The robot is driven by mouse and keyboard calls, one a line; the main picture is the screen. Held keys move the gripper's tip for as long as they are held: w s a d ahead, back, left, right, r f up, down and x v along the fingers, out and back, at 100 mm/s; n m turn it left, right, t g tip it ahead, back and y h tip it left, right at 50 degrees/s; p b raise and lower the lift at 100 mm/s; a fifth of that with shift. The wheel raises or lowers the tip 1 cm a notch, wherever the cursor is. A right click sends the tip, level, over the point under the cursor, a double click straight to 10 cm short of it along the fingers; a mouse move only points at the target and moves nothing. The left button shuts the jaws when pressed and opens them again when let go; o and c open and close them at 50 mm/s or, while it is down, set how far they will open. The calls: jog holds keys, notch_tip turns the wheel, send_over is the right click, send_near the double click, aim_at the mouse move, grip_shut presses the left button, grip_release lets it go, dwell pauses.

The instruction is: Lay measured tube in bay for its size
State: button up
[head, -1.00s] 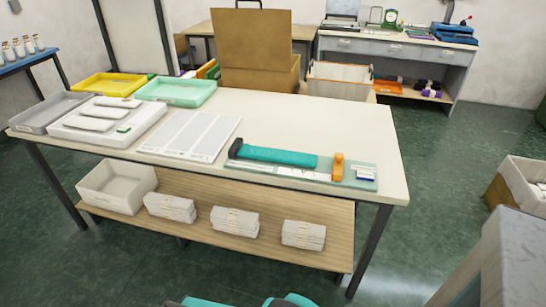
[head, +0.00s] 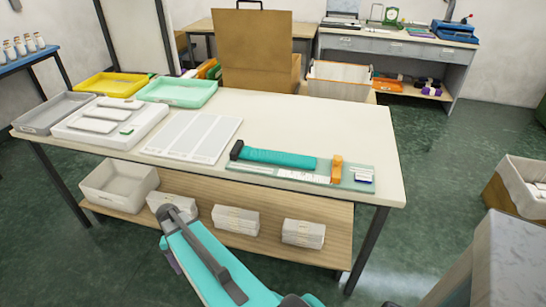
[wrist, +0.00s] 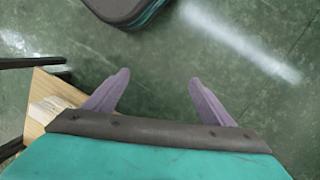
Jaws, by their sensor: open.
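A teal tube (head: 278,159) lies on the pale green measuring board (head: 352,184) at the table's front right. Its left end is by a dark end stop (head: 236,149). An orange slider (head: 336,169) stands just right of its other end, with a small gap visible. A white board with several long bays (head: 192,136) lies left of it, and the bays look empty. My gripper is open and empty in the wrist view (wrist: 158,78), its purple fingers apart above the green floor. In the head view my arm is low in front of the table, away from the tube.
Grey (head: 50,113), yellow (head: 106,83) and mint (head: 178,90) trays and a white tray with pale pads (head: 78,133) fill the table's left. The wooden lower shelf (head: 330,225) holds a bin (head: 118,186) and wrapped bundles (head: 235,221). The table's back right (head: 330,118) is clear.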

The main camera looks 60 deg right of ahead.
jog(key=w+d+r+m+t+p, duration=0.15)
jog(key=w+d+r+m, duration=0.35)
jog(key=d+r, duration=0.7)
notch_tip(320, 180, up, 30)
jog(key=m+p, duration=0.2)
jog(key=m, duration=1.5)
send_over(274, 155)
jog(key=shift+t+h, duration=0.4)
jog(key=shift+t, duration=0.05)
jog(key=shift+f+p, duration=0.85)
jog(key=shift+f, duration=3.45)
jog(key=shift+a, duration=0.1)
